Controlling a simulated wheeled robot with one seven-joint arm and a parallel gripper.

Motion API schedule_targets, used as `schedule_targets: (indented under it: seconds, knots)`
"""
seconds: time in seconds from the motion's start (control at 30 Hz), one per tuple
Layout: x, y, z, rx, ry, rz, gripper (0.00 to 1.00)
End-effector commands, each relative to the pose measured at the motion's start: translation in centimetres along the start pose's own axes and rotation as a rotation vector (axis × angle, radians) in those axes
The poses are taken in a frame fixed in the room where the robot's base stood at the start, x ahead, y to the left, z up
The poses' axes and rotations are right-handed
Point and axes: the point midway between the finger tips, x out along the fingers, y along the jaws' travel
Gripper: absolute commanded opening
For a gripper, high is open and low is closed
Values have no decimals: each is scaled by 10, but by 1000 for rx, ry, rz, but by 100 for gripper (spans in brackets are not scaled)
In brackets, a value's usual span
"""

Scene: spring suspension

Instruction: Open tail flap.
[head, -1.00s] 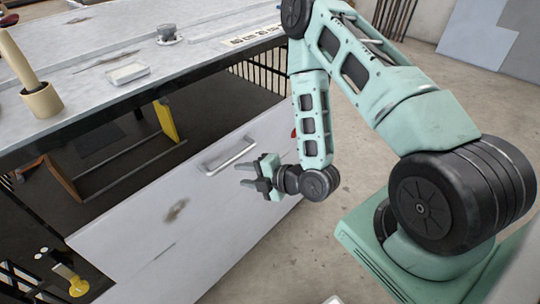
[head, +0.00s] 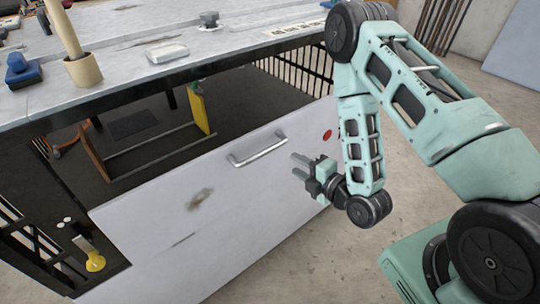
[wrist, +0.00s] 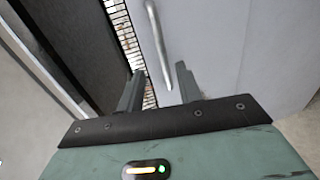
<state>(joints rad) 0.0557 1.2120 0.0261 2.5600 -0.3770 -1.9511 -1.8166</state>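The tail flap (head: 150,235) is a large pale grey panel below the worktop, with a dark worn spot on its face. It stands tilted, with a dark open space showing above its top edge. A silver bar handle (head: 258,149) sits near its upper edge. My gripper (head: 298,166) is just right of the handle, apart from it, with its fingers pointing left. In the wrist view the handle (wrist: 158,45) runs up from between the fingertips (wrist: 158,80), seemingly beyond them. The fingers are spread with nothing held between them.
A yellow-handled latch (head: 94,260) is on the dark frame at lower left. The worktop (head: 120,70) above bears a wooden mallet (head: 64,30), a blue block (head: 22,72) and a small tray (head: 167,52). A red round mark (head: 327,135) is at the flap's right.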

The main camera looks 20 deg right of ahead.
Motion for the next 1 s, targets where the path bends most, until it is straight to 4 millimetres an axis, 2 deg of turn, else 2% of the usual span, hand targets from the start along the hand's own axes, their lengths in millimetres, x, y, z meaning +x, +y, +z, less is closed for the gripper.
schedule_targets:
  seconds: [0.03,0.3,0.93,1.0]
  knots:
    - [8,-6,0,-2,0,5,35]
    - [49,-5,0,-1,-2,7,35]
    - [74,-6,0,-1,0,2,35]
    - [88,0,0,1,0,-1,35]
